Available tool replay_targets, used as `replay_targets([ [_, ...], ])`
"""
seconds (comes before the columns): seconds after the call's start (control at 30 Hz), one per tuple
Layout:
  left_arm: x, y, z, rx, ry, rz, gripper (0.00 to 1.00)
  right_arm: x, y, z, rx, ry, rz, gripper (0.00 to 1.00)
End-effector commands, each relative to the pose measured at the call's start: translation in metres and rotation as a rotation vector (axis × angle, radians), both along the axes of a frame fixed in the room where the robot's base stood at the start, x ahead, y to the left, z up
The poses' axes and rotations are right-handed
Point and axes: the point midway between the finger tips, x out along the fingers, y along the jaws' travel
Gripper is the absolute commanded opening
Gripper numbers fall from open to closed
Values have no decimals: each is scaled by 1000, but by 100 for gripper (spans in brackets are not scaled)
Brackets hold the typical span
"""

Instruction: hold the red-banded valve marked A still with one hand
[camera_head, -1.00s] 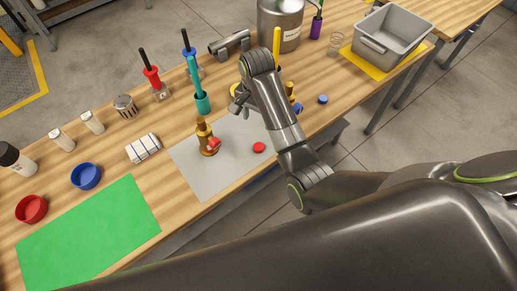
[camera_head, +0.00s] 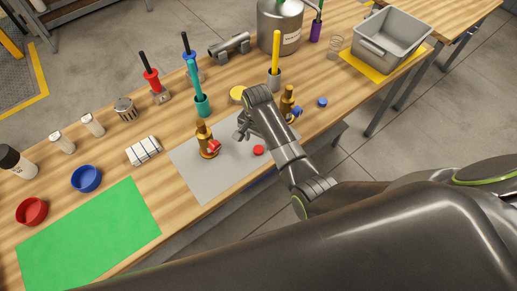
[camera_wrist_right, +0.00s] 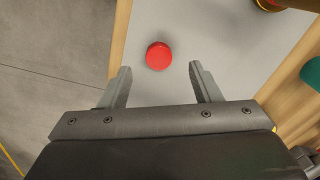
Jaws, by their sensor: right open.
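The red-banded valve (camera_head: 205,138) is a brass valve with a red part low on its front. It stands upright on the grey mat (camera_head: 192,180); no letter is readable. In the right wrist view only part of its brass base (camera_wrist_right: 270,4) shows at the top right edge. A red cap (camera_head: 259,150) lies flat on the mat, right of the valve. My right gripper (camera_head: 239,134) is open and empty to the right of the valve, apart from it. In the wrist view the red cap (camera_wrist_right: 159,56) appears just beyond the open fingers (camera_wrist_right: 160,80). My left gripper is not in view.
A second brass valve with a blue part (camera_head: 288,102) stands beyond my right forearm, near a blue cap (camera_head: 322,101). A teal-handled tool (camera_head: 202,105) stands behind the red-banded valve. A white block (camera_head: 143,150) lies to its left. The green mat (camera_head: 90,235) is bare.

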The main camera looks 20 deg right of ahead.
Motion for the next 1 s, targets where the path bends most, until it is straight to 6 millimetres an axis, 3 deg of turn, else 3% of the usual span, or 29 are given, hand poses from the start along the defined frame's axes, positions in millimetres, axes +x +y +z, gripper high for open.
replay_targets([
  [0.5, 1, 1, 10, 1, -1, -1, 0, 1, -4, -48, 0, 1, 0, 57],
  [0.9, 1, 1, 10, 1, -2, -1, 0, 1, -4, -51, 0, 0, 0, 57],
  [1.0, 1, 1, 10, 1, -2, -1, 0, 1, -4, -51, 0, 0, 0, 47],
])
